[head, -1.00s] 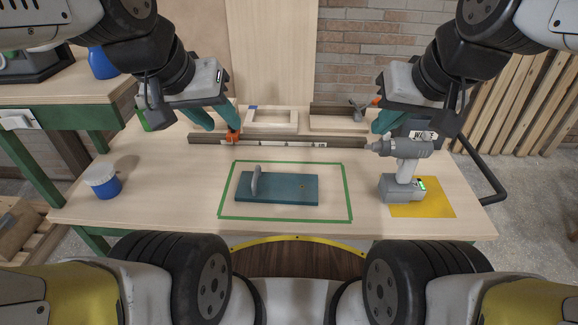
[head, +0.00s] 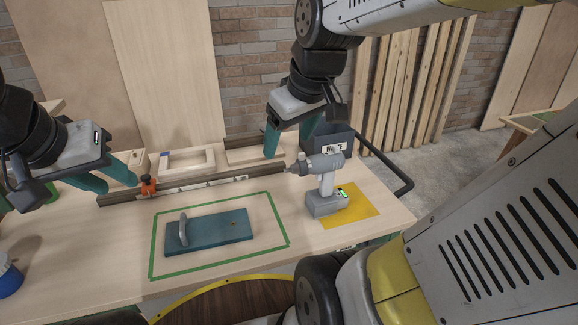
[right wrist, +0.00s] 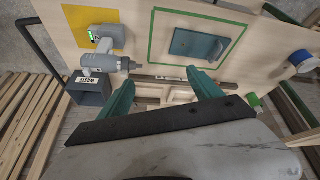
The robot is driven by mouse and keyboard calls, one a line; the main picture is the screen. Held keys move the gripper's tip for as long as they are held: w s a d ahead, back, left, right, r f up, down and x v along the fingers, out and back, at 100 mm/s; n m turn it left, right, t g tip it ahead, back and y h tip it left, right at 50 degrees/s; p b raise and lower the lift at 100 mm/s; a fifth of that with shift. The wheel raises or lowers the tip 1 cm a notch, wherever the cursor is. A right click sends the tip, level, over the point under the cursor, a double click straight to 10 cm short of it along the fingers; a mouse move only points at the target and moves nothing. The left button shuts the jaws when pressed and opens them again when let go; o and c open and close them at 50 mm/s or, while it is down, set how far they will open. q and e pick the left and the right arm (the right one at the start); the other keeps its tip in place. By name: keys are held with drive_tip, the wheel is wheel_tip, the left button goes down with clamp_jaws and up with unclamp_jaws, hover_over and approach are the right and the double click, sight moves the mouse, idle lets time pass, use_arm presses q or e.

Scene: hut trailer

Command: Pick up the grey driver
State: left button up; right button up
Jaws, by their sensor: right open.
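The grey driver (head: 322,182) stands upright on its battery base on the yellow mat (head: 357,214) at the right of the bench. A small green light shows on its base. It also shows in the right wrist view (right wrist: 99,55), left of the fingers. My right gripper (head: 286,143) is open and empty, above and behind the driver, with its teal fingers pointing down. In the right wrist view its fingers (right wrist: 160,92) are spread with nothing between them. My left gripper (head: 108,180) is at the left with teal fingers apart and nothing between them.
A teal board with a handle (head: 209,232) lies inside a green taped outline. A long rail with an orange clamp (head: 148,186) runs behind it. A grey waste bin (head: 331,139) stands behind the driver. A blue tub (head: 8,277) is at the left edge.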

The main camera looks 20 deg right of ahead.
sight(327, 155)
drive_tip(key=w+d+f+n+g, duration=0.1)
drive_tip(key=w+d+f+n, duration=0.3)
drive_tip(key=d, duration=0.1)
drive_tip(key=w+d+f+n+g, duration=0.2)
drive_tip(key=w+d+f+n, duration=0.3)
drive_tip(key=w+d+f+n+g+h, duration=0.1)
drive_tip(key=w+d+f+n+g, duration=0.1)
drive_tip(key=w+d+f+n, duration=0.2)
drive_tip(key=shift+w+d+f+n, duration=0.1)
drive_tip(key=shift+d+f+n, duration=0.05)
drive_tip(key=shift+d, duration=0.2)
drive_tip(key=shift+w+d+f+n, duration=0.1)
drive_tip(key=shift+d+n, duration=0.05)
drive_tip(key=shift+d, duration=0.2)
drive_tip(key=shift+d+f, duration=0.15)
drive_tip(key=shift+f, duration=0.55)
drive_tip(key=f, duration=0.6)
drive_tip(key=shift+w+a+f, duration=0.2)
drive_tip(key=shift+a+f, duration=0.1)
drive_tip(key=shift+f, duration=0.05)
clamp_jaws()
